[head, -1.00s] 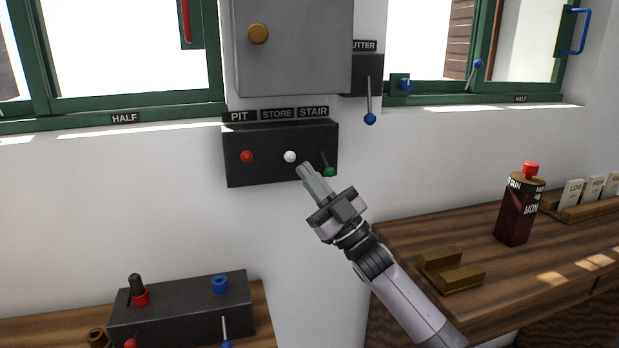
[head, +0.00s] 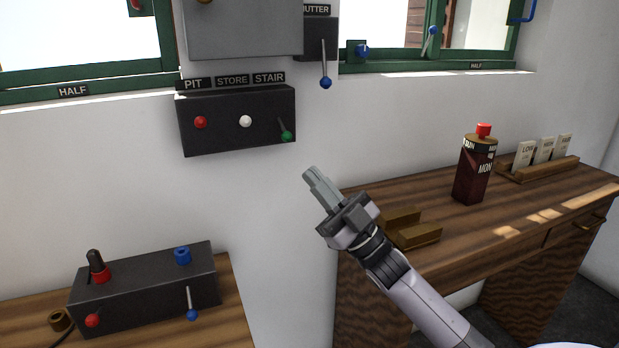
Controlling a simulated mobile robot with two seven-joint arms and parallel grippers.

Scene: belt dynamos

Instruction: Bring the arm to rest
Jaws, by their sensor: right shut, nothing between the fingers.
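My right gripper (head: 312,176) is in the middle of the head view, its arm coming in from the lower right. Its fingers are shut with nothing between them. It points up and left, in front of the white wall, apart from the black switch box (head: 240,138). The box carries a red knob (head: 200,122), a white knob (head: 246,121) and a green-tipped lever (head: 287,135) slanting down to the right, under the labels PIT, STORE and STAIR. My left gripper is not in view.
A wooden desk (head: 440,205) at right bears a dark red bottle-shaped object (head: 474,170), a wooden cradle (head: 412,228) and a rack of cards (head: 540,168). A black control box (head: 145,290) sits on a lower-left table. A blue-tipped lever (head: 325,82) hangs above. Bare wall lies between.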

